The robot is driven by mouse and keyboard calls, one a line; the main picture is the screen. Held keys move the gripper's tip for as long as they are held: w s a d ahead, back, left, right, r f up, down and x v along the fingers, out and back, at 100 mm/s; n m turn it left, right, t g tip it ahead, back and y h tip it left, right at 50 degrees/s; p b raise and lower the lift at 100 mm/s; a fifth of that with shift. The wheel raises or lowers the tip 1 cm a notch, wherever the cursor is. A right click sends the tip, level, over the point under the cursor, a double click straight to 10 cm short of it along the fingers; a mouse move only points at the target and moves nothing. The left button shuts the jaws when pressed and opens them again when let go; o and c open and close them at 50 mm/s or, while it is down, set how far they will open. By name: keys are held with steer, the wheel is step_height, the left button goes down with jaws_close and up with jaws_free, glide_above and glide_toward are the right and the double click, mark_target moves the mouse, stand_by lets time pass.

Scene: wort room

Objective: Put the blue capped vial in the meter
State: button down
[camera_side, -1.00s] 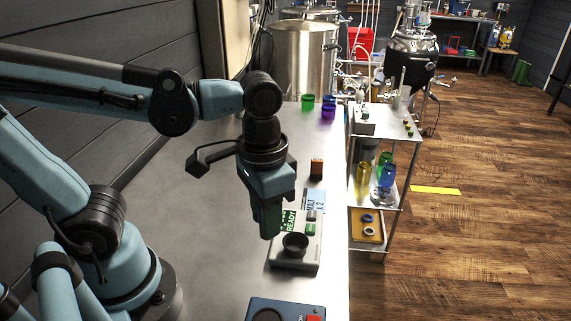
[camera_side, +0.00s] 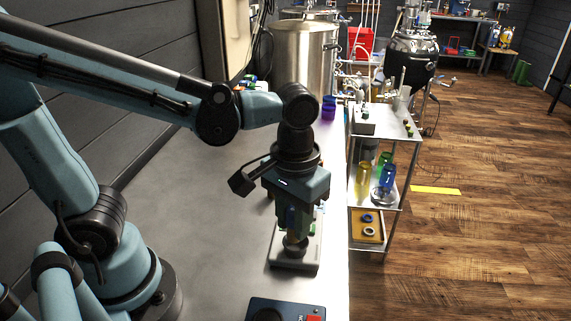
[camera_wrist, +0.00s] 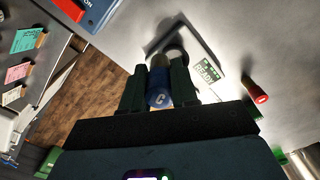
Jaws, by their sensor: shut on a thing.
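The blue capped vial shows in the wrist view as a round blue cap (camera_wrist: 159,99) marked with a C, between my fingers. In the side view, its amber lower part (camera_side: 294,241) shows below the fingers. My gripper (camera_side: 294,226) is shut on the vial and points down, holding it upright. The grey meter (camera_side: 292,263) is on the bench directly below. The vial's lower end is at the meter's round well; I cannot tell how deep it sits. In the wrist view, the meter's green READY screen (camera_wrist: 207,71) shows beside the fingers.
A dark blue box (camera_side: 272,311) with a red part stands at the bench's front edge. A red-ended object (camera_wrist: 259,98) is near the meter in the wrist view. Purple cups (camera_side: 328,112) stand farther back. A shelved cart (camera_side: 379,203) with colored bottles adjoins the bench's right edge.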

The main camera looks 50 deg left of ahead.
steer(key=shift+w+a+f, duration=1.15)
steer(key=shift+w+a, duration=0.1)
steer(key=shift+f, duration=1.95)
steer(key=shift+f, duration=0.6)
steer(key=c, duration=0.9)
jaws_free()
steer(key=shift+o, duration=0.2)
step_height(320, 180, up, 13)
steer(key=a+f+m+t, duration=0.2)
steer(key=a+f+t, duration=0.1)
steer(key=a+t, duration=0.4)
steer(key=shift+a+f, duration=0.2)
steer(key=shift+a, duration=0.15)
steer(key=shift+s, duration=0.1)
